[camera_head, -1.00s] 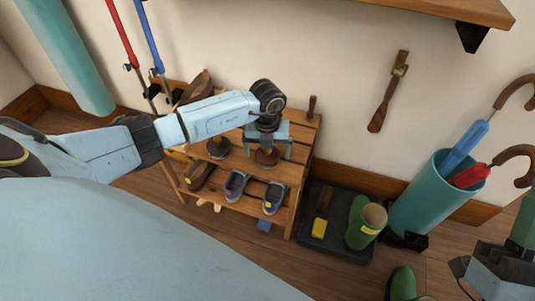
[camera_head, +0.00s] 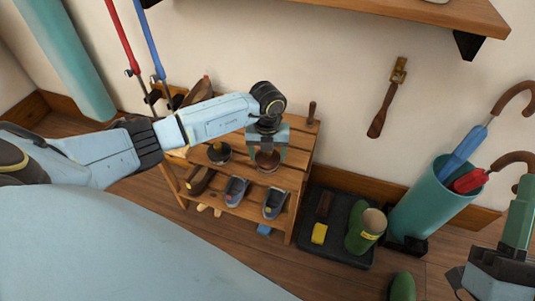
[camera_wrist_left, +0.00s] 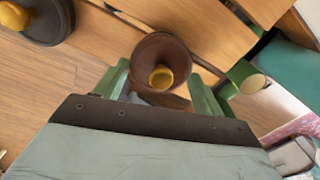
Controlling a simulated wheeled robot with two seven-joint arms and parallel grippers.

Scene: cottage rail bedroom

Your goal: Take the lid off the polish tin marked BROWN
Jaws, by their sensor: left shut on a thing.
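My left gripper (camera_head: 267,152) is over the top of the wooden rack, its green fingers pointing down. In the left wrist view its fingers (camera_wrist_left: 161,88) are on either side of a brown round lid (camera_wrist_left: 150,50) with a yellow knob, shut on it. The brown piece also shows in the head view (camera_head: 267,161). The tin's marking is not readable, and I cannot tell whether lid and tin are apart. A dark tin (camera_head: 219,153) with a yellow knob stands to the left. My right gripper (camera_head: 507,255) is partly visible at the lower right edge.
The slatted rack (camera_head: 297,150) holds shoes (camera_head: 236,190) on its lower shelf. A brush handle (camera_head: 312,113) stands at its right rear. To the right are a black tray (camera_head: 340,215) with a green boot (camera_head: 365,230) and a teal umbrella stand (camera_head: 420,200). A wall shelf (camera_head: 430,15) overhangs above.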

